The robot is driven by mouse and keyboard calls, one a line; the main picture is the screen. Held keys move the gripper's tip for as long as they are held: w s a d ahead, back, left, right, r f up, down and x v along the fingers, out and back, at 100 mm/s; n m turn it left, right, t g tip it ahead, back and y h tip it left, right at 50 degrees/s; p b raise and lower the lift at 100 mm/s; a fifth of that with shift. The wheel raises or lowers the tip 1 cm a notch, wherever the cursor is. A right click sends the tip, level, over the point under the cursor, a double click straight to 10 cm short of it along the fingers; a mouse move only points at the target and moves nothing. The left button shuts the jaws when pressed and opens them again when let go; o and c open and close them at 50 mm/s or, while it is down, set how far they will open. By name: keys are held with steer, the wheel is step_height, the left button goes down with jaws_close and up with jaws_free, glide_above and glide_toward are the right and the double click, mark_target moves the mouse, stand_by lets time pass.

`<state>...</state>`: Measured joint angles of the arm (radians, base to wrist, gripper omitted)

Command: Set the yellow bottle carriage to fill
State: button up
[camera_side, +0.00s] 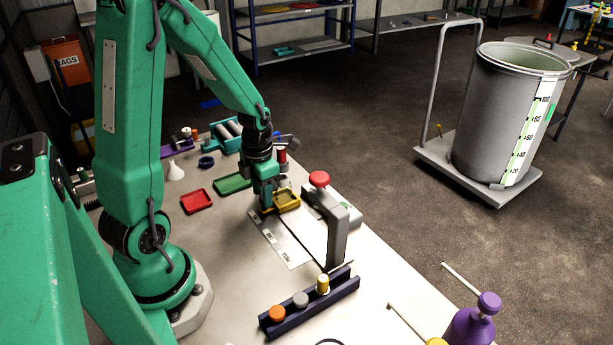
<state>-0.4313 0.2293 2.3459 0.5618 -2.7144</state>
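The yellow carriage (287,199) is a small square-looking yellow piece near the far end of a pale labelled strip (280,240) on the bench. Several labels run along the strip; the one at its near end seems to read FILL. My gripper (267,209) points down at the left side of the carriage, at the strip's far end. Its fingers are small and dark against the carriage, so I cannot tell whether they touch it or how far apart they are. A grey column (337,235) with a red knob (319,179) stands just right of the strip.
A dark blue rack (345,290) with orange, grey and yellow pieces lies in front. Red (196,201) and green (232,184) trays lie left of my gripper. A purple bottle (470,328) is at the lower right. A grey drum (500,115) stands on a floor trolley.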

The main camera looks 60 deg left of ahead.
steer(key=shift+d, duration=0.1)
steer(key=shift+r, duration=3.9)
steer(key=s+d+r+m+t, duration=0.2)
steer(key=d+r+m, duration=0.4)
steer(key=m, duration=1.2)
steer(key=s+d+r+m+t, duration=0.3)
steer(key=d+r+m, duration=0.4)
steer(key=m, duration=1.1)
steer(key=shift+s+t, duration=0.3)
steer(key=shift+s, duration=0.25)
